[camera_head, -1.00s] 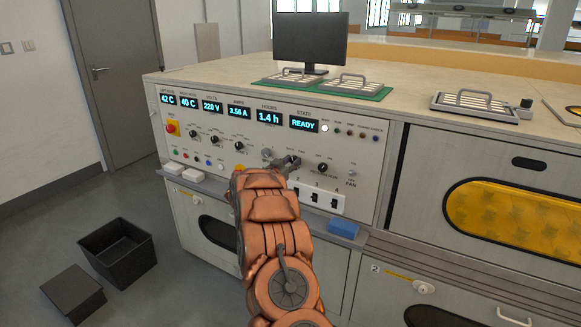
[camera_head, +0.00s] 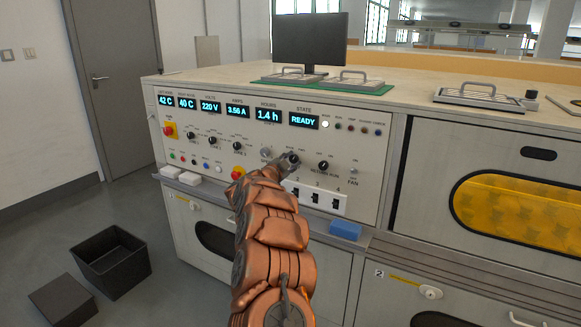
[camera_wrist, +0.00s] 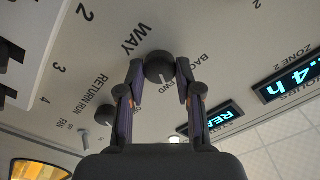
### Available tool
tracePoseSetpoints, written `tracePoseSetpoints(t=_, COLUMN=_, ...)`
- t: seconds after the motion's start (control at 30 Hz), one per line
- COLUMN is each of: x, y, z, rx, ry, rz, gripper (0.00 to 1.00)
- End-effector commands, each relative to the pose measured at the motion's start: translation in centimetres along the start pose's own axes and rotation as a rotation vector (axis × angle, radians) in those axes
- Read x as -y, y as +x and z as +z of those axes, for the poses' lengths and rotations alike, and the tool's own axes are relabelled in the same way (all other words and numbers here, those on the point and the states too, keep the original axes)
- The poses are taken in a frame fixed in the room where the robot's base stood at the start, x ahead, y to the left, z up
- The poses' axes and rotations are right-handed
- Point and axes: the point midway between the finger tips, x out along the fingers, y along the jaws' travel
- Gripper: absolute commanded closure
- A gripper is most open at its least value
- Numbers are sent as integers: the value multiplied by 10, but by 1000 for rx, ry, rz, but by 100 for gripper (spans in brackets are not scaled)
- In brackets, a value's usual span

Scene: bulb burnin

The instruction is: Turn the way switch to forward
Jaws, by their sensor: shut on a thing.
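The way switch (camera_wrist: 158,68) is a dark round knob on the control panel, under the WAY label in the rotated wrist view. FWD and BACK labels are printed by it, BACK partly hidden by a finger. A pale mark on the knob appears to face toward the FWD label, but it is small. My gripper (camera_wrist: 158,80) has its fingers on either side of the knob and is shut on it. In the head view my gripper (camera_head: 288,163) is at the panel below the STATE display, and the switch is mostly hidden behind it.
The RETURN RUN knob (camera_head: 323,166) is just right of my gripper, with the FAN switch (camera_head: 354,170) beyond. A blue block (camera_head: 345,230) sits on the ledge. The STATE display (camera_head: 304,121) reads READY.

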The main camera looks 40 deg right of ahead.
Motion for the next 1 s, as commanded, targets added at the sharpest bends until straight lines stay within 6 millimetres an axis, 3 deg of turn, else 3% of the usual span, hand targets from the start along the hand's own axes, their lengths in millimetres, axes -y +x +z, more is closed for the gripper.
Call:
tracePoseSetpoints(t=0.67, x=-1, y=2, z=-4, rx=-6, ry=61, rz=2, gripper=100)
tracePoseSetpoints(t=0.7, x=-1, y=2, z=-4, rx=-6, ry=61, rz=2, gripper=62)
tracePoseSetpoints(t=0.9, x=0, y=0, z=-1, rx=-2, ry=60, rz=0, gripper=41)
tracePoseSetpoints(t=1.0, x=1, y=0, z=-1, rx=-1, ry=59, rz=0, gripper=40)
